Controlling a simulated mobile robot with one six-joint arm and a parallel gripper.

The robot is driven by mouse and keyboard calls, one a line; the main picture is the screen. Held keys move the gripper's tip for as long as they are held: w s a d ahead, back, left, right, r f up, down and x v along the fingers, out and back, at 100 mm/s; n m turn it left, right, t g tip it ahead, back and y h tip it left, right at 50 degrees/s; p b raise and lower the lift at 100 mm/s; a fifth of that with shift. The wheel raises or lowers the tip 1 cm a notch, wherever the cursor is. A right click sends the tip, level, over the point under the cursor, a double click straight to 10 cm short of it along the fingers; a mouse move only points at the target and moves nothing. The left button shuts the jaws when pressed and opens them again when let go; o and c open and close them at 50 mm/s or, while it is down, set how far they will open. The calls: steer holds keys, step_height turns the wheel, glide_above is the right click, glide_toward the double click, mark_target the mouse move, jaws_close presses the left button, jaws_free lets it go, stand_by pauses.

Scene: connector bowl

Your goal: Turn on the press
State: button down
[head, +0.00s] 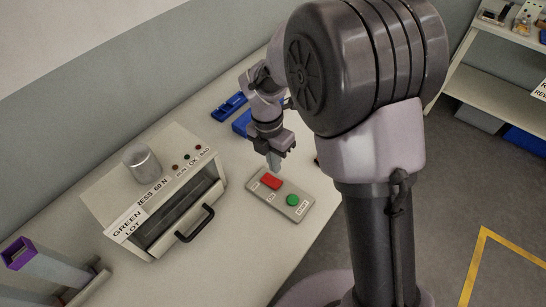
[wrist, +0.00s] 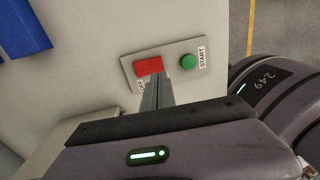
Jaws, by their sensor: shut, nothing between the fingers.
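The press (head: 165,195) is a beige box with a grey cylinder on top and a black-handled front drawer or door, in the head view. Its control panel (head: 300,211) lies on the table to its right. The panel bears a red rocker switch (head: 271,182) and a round green START button (head: 293,200). The switch (wrist: 149,66) and button (wrist: 188,62) also show in the wrist view. My gripper (head: 274,166) is shut and empty, its fingertips (wrist: 153,80) close to the red switch. Whether they touch it I cannot tell. The fingers partly cover the switch's label.
Blue bins (head: 229,107) lie at the back of the table. A purple-topped column (head: 20,253) stands at left. The table right of the press is mostly clear.

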mark_target(277, 184)
steer(key=f, duration=0.2)
steer(key=f+b, duration=0.1)
steer(key=f, duration=0.1)
steer(key=f+b, duration=0.1)
steer(key=f, duration=0.1)
steer(key=shift+s+d+f, duration=0.2)
steer(key=shift+s+d, duration=0.05)
steer(key=shift+d, duration=0.05)
steer(key=shift+s+d+f, duration=0.1)
steer(key=shift+f, duration=0.2)
steer(key=shift+w+a+r+p, duration=0.4)
steer(key=shift+w+a+p, duration=0.15)
steer(key=shift+p, duration=0.2)
